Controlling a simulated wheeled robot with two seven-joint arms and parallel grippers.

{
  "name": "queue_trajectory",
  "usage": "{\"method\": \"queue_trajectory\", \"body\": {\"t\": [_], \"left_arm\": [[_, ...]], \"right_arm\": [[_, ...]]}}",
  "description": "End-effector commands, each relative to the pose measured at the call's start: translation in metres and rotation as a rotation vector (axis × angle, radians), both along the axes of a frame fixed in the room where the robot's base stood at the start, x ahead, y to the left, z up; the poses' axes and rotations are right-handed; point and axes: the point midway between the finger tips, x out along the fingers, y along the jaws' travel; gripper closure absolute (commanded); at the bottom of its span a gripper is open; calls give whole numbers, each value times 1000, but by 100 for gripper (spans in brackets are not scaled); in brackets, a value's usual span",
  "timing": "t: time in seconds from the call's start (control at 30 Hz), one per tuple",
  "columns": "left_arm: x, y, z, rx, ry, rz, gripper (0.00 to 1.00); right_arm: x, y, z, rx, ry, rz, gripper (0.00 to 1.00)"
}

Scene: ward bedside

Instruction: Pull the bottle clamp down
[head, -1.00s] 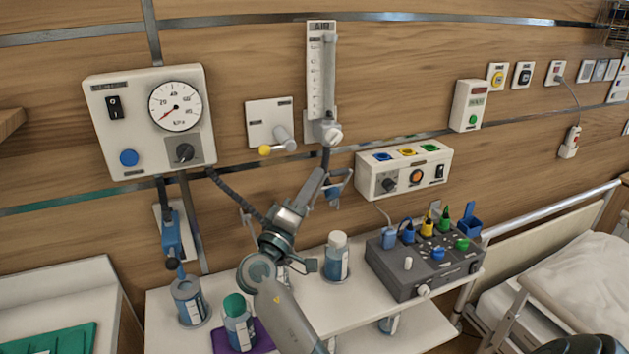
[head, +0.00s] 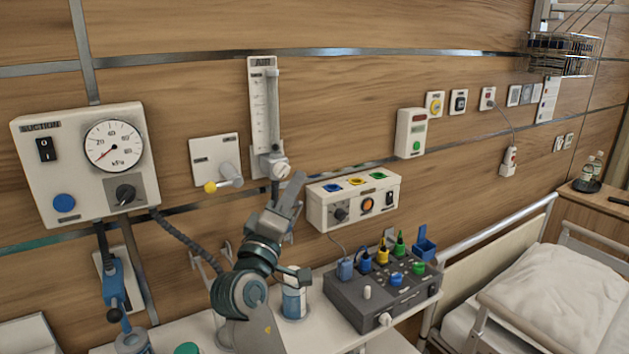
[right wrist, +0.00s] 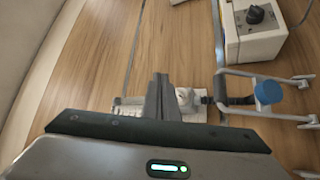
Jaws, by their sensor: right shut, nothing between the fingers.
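A blue lever device with a black ball end (head: 115,283) hangs on a white wall plate below the suction gauge box, at the lower left of the head view. It looks like the bottle clamp. A jar with a blue-grey top (head: 132,342) stands below it, cut by the frame edge. My right gripper (head: 297,184) is shut and empty, well to the right of the lever, just below the flowmeter. Its closed fingers (right wrist: 160,92) show in the right wrist view, in front of the flowmeter knob (right wrist: 184,96). My left gripper is out of view.
The suction gauge box (head: 84,165), flowmeter (head: 262,110) and white socket box (head: 353,216) are on the wall. A grey device with coloured plugs (head: 362,302) and a bottle (head: 293,301) stand on the shelf. A bed (head: 570,285) is at right. A dark hose (head: 188,240) crosses between gripper and lever.

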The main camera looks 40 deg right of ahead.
Motion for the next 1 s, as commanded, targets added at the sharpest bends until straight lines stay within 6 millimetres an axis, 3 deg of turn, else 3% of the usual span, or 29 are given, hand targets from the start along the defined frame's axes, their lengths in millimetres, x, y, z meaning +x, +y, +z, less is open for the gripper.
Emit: {"method": "queue_trajectory", "body": {"t": [0.13,0.33,1.0], "left_arm": [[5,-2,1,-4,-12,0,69],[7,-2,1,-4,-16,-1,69],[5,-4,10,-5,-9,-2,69]], "right_arm": [[-21,-10,13,1,-5,0,100],[-35,-17,24,1,-2,0,100],[-32,-20,27,28,-22,48,100]]}}
